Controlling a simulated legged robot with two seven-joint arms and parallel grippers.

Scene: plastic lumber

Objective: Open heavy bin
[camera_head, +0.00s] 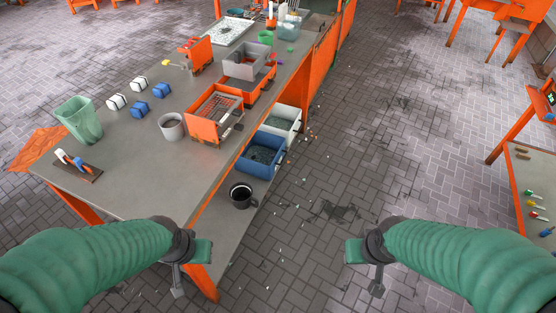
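I cannot tell which of these, if either, is the heavy bin. My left gripper (188,268) is low in front of the bench's near right corner, apart from both bins. My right gripper (366,268) is over the brick floor to the right, far from the bins. Both look empty; their finger gap is unclear.
An orange tray machine (215,115), grey cup (172,126) and green container (79,119) are on the bench. Another table (530,190) is at the right edge. The paved floor between is mostly free, with small debris.

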